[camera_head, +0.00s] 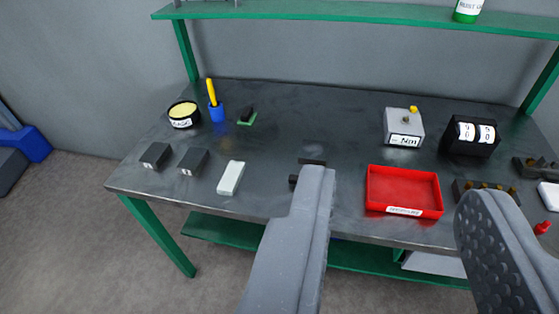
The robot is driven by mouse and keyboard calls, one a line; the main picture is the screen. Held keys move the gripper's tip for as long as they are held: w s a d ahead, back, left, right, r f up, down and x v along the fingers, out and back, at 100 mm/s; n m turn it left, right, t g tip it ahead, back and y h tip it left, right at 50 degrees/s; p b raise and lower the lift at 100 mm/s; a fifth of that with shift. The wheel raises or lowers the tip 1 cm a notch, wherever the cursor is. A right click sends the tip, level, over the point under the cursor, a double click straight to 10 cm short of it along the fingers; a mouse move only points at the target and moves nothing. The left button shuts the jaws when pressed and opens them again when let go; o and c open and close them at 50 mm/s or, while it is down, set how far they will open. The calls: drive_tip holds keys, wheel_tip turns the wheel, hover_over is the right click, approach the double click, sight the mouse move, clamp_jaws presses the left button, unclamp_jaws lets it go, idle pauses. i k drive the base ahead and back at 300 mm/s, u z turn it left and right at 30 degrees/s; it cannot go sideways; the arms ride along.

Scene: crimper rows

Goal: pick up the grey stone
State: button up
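A pale grey, oblong block (231,178), which looks like the grey stone, lies flat near the front edge of the dark workbench (275,125), left of centre. All of its top shows and nothing touches it. My gripper (399,184) is open and empty, its two grey fingers wide apart at the lower middle and right of the view. The block is to the left of the left finger, clear of it. The left finger hides part of the bench front and partly covers a small dark object (312,162).
Two dark labelled blocks (155,155) (193,161) lie left of the pale block. A red tray (403,188) is at right. A round tin (183,114), blue cup (216,113), grey box (403,127) and black counter (471,136) stand farther back. A green shelf (350,11) spans above.

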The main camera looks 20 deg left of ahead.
sight(229, 183)
drive_tip(key=k, duration=0.65)
drive_tip(key=u, duration=0.5)
drive_tip(key=i, duration=1.8)
drive_tip(key=z, duration=0.45)
